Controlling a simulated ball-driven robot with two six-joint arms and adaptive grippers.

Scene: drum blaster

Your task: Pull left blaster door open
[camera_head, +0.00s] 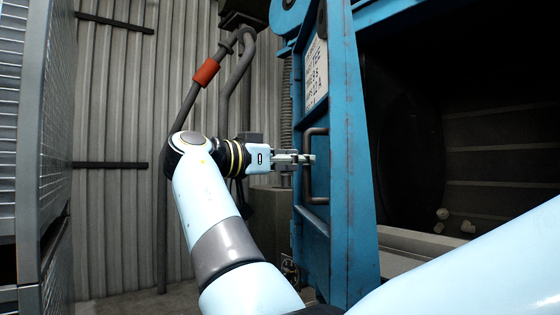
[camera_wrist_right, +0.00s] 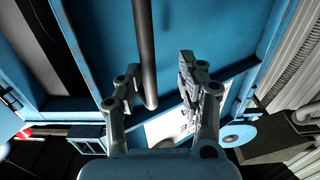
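The blue blaster door (camera_head: 345,130) stands upright and is seen nearly edge-on, with the dark drum opening (camera_head: 410,130) showing to its right. A dark bar handle (camera_head: 308,185) is on the door's left-facing side. My right gripper (camera_head: 308,158) is at the handle, coming from the left. In the right wrist view, the fingers of my right gripper (camera_wrist_right: 158,82) are spread apart, with the handle (camera_wrist_right: 147,60) between them. Visible gaps remain at the fingers, so it looks open and not clamped. My left gripper is not in view.
A corrugated wall (camera_head: 115,120) is behind on the left, with a grey slatted cabinet (camera_head: 45,130) in front of it. A pipe with an orange band (camera_head: 206,72) runs beside the door. Small pale lumps (camera_head: 442,214) lie inside the drum.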

